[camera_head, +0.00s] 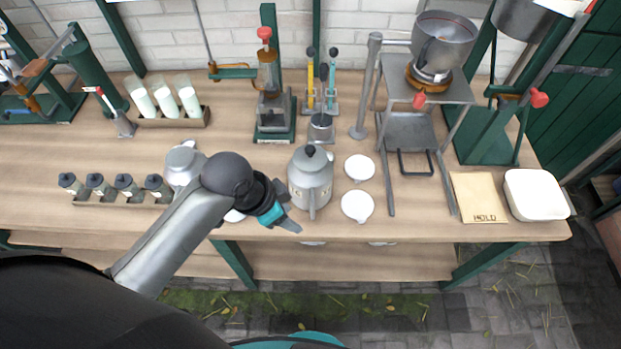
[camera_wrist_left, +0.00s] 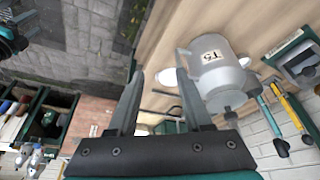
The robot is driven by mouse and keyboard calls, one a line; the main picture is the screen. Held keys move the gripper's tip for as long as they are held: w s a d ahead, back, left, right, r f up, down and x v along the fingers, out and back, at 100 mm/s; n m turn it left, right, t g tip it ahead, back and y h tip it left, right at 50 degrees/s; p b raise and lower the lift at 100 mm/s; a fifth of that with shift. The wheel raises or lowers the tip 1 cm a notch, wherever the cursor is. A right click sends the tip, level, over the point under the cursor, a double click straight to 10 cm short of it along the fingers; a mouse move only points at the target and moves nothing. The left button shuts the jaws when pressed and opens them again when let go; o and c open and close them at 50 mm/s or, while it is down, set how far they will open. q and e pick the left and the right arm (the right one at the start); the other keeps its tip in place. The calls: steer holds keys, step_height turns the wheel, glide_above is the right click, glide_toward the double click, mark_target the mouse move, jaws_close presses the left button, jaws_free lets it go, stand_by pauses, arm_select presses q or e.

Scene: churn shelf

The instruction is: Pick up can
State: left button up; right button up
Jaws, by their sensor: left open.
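A grey metal can (camera_head: 311,182) with a black knob on its lid stands upright near the front edge of the workbench. It also shows in the left wrist view (camera_wrist_left: 212,62), carrying a small "T5" label, with its lower part in the picture partly behind one finger. My left gripper (camera_head: 288,212) is just left of the can at the bench's front edge. In the left wrist view my gripper (camera_wrist_left: 160,76) has its two fingers spread with nothing between them, and the can lies just right of the right finger.
A metal stand (camera_head: 408,135) with a pot and a tan board (camera_head: 478,197) are farther right. A row of small dark-topped jars (camera_head: 125,186) is at the left. A burner device (camera_head: 272,110) stands behind.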

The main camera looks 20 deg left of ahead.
mark_target(313, 209)
arm_select(q)
steer(key=w+a+r+m, duration=0.2)
steer(key=w+a+m, duration=0.1)
steer(key=w, duration=0.2)
steer(key=shift+h, duration=0.4)
steer(key=shift+s+d+b+x, duration=0.1)
steer(key=shift+b+x, duration=0.2)
steer(key=shift+x, duration=2.3)
steer(key=shift+s+d+b+x, duration=0.15)
steer(key=shift+b+x, duration=0.2)
steer(key=shift+x, duration=2.3)
steer(key=shift+s+d+b+x, duration=0.1)
steer(key=shift+b+x, duration=0.2)
steer(key=shift+x, duration=2.3)
jaws_close()
steer(key=shift+w+r, duration=0.2)
